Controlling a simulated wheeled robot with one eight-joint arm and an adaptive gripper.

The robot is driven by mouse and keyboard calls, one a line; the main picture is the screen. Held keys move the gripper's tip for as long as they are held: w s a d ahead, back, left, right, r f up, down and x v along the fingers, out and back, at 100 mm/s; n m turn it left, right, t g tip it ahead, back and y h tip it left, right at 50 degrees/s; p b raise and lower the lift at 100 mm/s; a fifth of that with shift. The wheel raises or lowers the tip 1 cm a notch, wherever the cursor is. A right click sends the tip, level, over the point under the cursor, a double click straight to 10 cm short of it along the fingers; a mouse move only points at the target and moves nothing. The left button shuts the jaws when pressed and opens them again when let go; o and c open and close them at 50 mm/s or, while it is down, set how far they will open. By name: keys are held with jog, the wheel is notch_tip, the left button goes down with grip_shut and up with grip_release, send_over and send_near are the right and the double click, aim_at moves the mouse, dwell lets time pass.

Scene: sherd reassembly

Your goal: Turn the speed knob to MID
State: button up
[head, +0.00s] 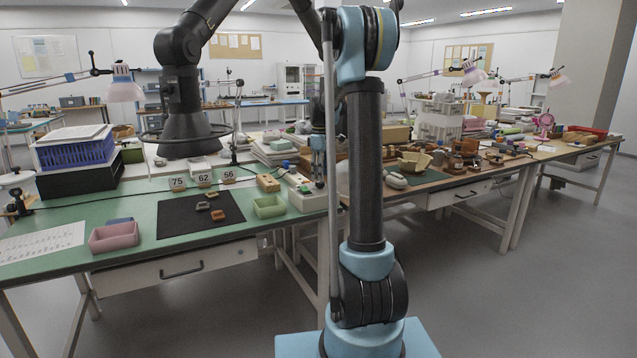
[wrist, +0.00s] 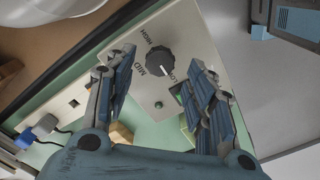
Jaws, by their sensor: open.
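The speed knob (wrist: 161,60) is a dark, ribbed round knob on a pale control panel (wrist: 188,32) in the wrist view. Labels HIGH, MID and LOW are printed around it, and its white pointer line points toward LOW. My gripper (wrist: 160,62) is open, with one finger on each side of the knob in the picture. I cannot tell whether either finger touches it. In the head view a pale box (head: 308,201), apparently the same unit, stands at the green bench's right end, partly behind my arm.
On the green bench (head: 150,217) are a pink tray (head: 114,237), a light green tray (head: 268,207), a dark mat (head: 178,226) with several sherds, and number cards. A second bench to the right is crowded.

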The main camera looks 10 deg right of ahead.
aim_at(319, 182)
jog(key=shift+f, duration=1.7)
jog(key=shift+c, duration=0.3)
jog(key=c, duration=1)
jog(key=shift+a, duration=0.25)
jog(key=shift+d, duration=0.15)
